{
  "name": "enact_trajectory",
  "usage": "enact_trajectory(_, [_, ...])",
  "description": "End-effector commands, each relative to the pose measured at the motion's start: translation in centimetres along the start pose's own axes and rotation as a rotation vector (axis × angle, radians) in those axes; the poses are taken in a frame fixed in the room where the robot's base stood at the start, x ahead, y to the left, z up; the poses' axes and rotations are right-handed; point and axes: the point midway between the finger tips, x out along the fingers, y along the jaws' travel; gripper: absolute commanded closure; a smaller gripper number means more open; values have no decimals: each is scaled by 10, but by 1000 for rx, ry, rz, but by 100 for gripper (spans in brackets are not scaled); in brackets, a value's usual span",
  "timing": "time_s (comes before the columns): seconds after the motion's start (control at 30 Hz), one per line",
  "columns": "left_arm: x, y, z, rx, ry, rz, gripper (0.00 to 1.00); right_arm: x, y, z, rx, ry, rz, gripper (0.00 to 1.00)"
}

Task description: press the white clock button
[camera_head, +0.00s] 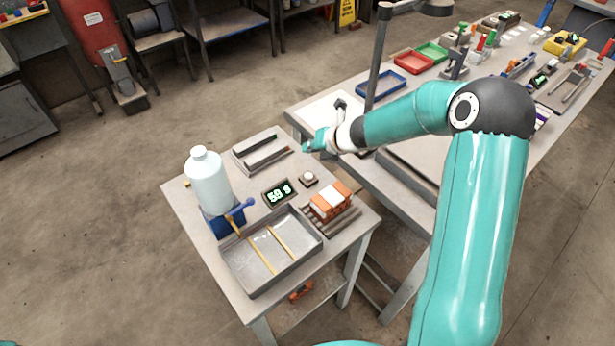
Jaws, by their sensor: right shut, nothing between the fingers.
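The white clock button (309,176) sits on a small dark base on the grey side table, between the clock display and my right gripper. The clock (279,193) is a dark box with green digits that read about "59 s". My right gripper (308,148) is shut and empty. It is above the table's back right edge, behind the button in the picture and apart from it. My left gripper is not in view.
A white bottle (208,182) stands at the table's left. A metal tray (272,254) lies in front, and an orange hollow brick (331,201) sits on a rack at right. A grey channel tray (262,153) lies behind. A long workbench (305,113) adjoins at right.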

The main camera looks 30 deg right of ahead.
Motion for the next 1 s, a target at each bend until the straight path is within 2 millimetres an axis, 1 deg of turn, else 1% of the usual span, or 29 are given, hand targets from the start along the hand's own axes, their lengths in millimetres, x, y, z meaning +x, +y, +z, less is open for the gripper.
enact_trajectory(0.03, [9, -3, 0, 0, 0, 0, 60, 6, -5, -5, 0, 0, 0, 100])
enact_trajectory(0.5, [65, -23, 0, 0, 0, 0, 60, 48, -35, -36, 1, 0, 0, 100])
enact_trajectory(0.7, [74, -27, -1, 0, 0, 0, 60, 56, -41, -41, 1, 0, 0, 100])
enact_trajectory(1.0, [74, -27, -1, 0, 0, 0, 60, 55, -41, -40, 1, 0, 0, 100])
